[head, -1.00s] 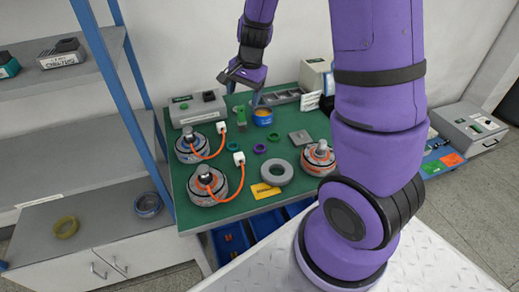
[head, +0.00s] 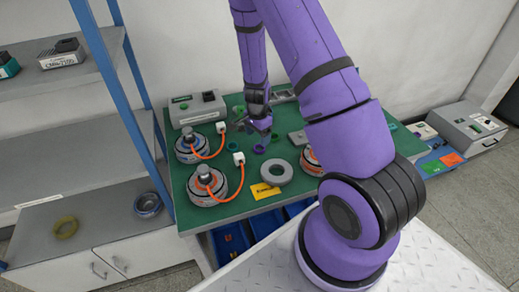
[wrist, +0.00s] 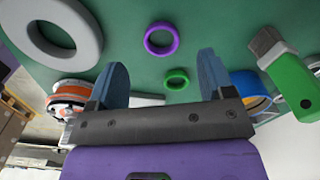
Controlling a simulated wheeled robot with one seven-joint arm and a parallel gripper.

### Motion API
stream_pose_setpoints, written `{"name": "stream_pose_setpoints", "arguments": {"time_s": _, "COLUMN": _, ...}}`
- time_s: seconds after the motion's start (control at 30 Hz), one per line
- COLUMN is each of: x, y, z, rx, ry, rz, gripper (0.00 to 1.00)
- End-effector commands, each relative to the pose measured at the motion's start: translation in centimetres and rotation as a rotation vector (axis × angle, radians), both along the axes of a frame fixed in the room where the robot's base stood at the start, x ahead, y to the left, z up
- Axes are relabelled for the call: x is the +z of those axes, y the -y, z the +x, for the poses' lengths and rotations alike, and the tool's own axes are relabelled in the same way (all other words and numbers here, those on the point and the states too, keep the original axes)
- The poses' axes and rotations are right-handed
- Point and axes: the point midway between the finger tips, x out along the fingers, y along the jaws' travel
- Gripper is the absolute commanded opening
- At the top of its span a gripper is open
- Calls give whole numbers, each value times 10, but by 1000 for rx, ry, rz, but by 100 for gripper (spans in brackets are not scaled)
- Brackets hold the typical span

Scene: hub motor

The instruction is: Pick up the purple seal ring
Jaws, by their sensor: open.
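The purple seal ring (wrist: 147,42) lies flat on the green table top, near the upper middle of the wrist view. In the head view the purple ring (head: 259,149) is just in front of and below my gripper (head: 261,130).
A small green ring (wrist: 177,86) lies close to the purple one. A large grey ring (head: 275,183), a yellow card (head: 265,191) and two hub motors with orange cables (head: 208,187) share the table. A green-handled brush (wrist: 290,80) is at the right in the wrist view.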

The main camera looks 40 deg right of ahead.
Motion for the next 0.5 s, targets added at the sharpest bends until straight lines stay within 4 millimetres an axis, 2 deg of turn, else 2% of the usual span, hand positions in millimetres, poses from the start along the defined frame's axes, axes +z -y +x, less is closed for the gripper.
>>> {"name": "stream_pose_setpoints", "arguments": {"time_s": 0.23, "x": -16, "y": 1, "z": 0, "rx": -1, "ry": -1, "rz": 1, "gripper": 75}}
{"name": "stream_pose_setpoints", "arguments": {"time_s": 0.5, "x": -51, "y": 4, "z": 0, "rx": -1, "ry": -1, "rz": 1, "gripper": 75}}
